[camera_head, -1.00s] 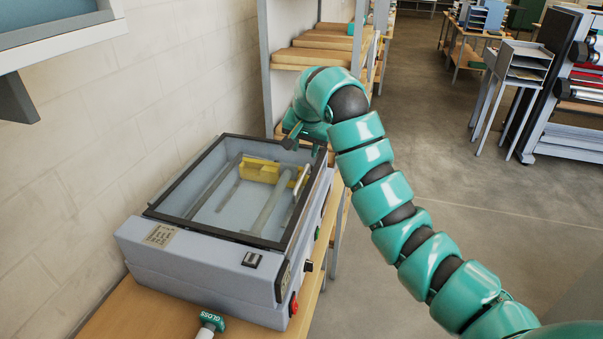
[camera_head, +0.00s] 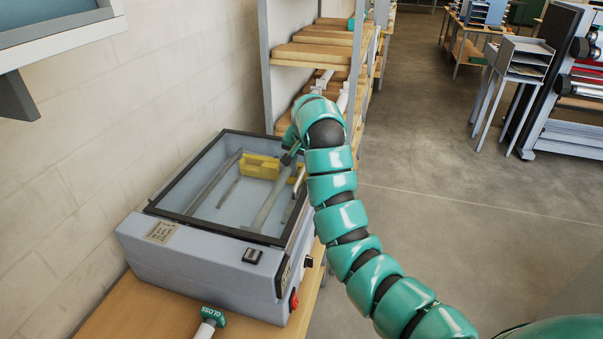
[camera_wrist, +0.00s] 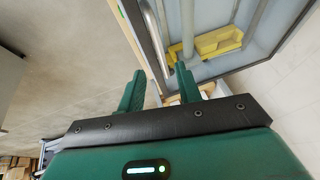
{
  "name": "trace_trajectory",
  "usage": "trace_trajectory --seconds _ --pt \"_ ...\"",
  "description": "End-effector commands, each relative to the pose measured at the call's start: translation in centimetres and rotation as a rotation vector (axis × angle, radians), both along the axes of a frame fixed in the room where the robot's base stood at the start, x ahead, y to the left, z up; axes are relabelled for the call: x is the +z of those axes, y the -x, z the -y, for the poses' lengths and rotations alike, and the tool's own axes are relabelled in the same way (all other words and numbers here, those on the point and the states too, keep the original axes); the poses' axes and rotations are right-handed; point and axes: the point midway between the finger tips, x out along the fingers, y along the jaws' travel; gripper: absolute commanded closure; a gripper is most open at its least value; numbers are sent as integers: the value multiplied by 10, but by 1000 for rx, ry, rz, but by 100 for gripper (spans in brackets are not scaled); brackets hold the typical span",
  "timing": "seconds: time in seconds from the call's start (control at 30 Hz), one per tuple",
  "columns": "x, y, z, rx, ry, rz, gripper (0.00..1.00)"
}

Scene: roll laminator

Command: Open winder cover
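The winder cover (camera_head: 210,224) is a clear panel in a black frame, lying shut on top of the grey machine (camera_head: 200,262). A pale bar handle (camera_head: 299,181) stands along its right edge; in the wrist view the handle (camera_wrist: 154,45) lies ahead of the gap between my fingers. My gripper (camera_head: 289,158) is above the cover's far right part, close to the handle. In the wrist view my gripper (camera_wrist: 158,84) is open, with nothing between its fingers. I cannot tell how far the fingertips are from the handle. A yellow block (camera_head: 262,168) shows under the clear panel.
The machine stands on a wooden bench (camera_head: 150,310) against a white wall. Shelving (camera_head: 312,55) stands behind. The floor (camera_head: 440,190) to the right is clear.

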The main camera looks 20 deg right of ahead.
Motion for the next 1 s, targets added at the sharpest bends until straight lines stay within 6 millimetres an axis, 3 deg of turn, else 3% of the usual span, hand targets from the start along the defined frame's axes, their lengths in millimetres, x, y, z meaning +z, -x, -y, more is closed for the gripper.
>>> trace_trajectory --seconds 0.27,0.4,0.63,1.0 --pt "-17 -9 2 0 4 -2 66" --pt "-40 -17 2 2 3 -6 66" --pt "-59 -27 4 2 5 -3 66" --pt "-66 -30 4 1 4 1 66"
